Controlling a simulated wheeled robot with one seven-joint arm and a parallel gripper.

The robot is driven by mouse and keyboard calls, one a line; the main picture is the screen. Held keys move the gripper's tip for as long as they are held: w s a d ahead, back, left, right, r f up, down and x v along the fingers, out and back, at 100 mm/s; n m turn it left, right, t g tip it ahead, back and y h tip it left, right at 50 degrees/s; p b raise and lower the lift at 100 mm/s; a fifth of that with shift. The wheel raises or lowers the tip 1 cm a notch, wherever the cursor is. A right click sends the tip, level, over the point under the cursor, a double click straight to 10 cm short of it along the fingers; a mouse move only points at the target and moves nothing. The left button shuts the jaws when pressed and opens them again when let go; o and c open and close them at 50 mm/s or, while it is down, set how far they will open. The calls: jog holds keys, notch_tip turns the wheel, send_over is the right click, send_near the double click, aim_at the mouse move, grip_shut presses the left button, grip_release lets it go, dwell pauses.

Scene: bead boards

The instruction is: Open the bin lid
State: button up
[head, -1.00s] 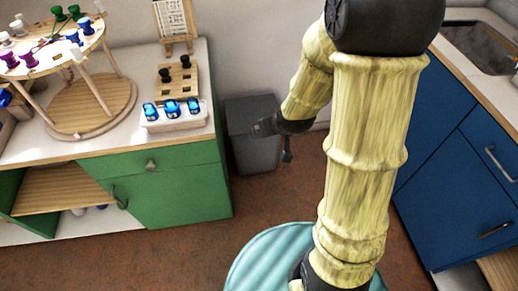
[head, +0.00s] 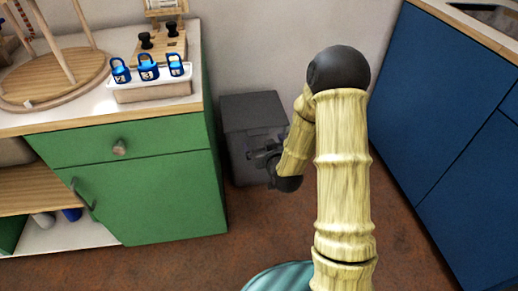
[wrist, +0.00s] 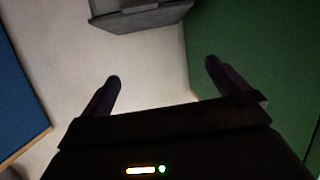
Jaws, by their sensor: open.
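The grey bin (head: 240,160) stands on the floor against the wall, just right of the green cabinet. Its lid (head: 252,108) is down. My gripper (head: 262,158) is in front of the bin's upper front and hides part of it. In the wrist view my gripper (wrist: 163,80) is open, its two dark fingers spread with nothing between them. The bin (wrist: 140,14) shows beyond the fingertips at the top of that view, apart from them, with a ledge-like edge.
The green cabinet (head: 150,185) stands close on the bin's left. Its top holds a tray (head: 155,92) with blue numbered padlock-like pieces. A blue cabinet (head: 450,140) stands on the right. The brown floor (head: 190,262) in front is clear.

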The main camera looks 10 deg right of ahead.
notch_tip(320, 180, down, 14)
jog(key=d+m+t+h+b, duration=0.1)
jog(key=t+b, duration=0.2)
jog(key=b, duration=0.8)
jog(key=shift+w+d+m+t+b, duration=0.3)
jog(key=shift+w+d+t+b, duration=0.05)
jog(key=shift+w+t+b, duration=0.05)
jog(key=shift+f, duration=0.1)
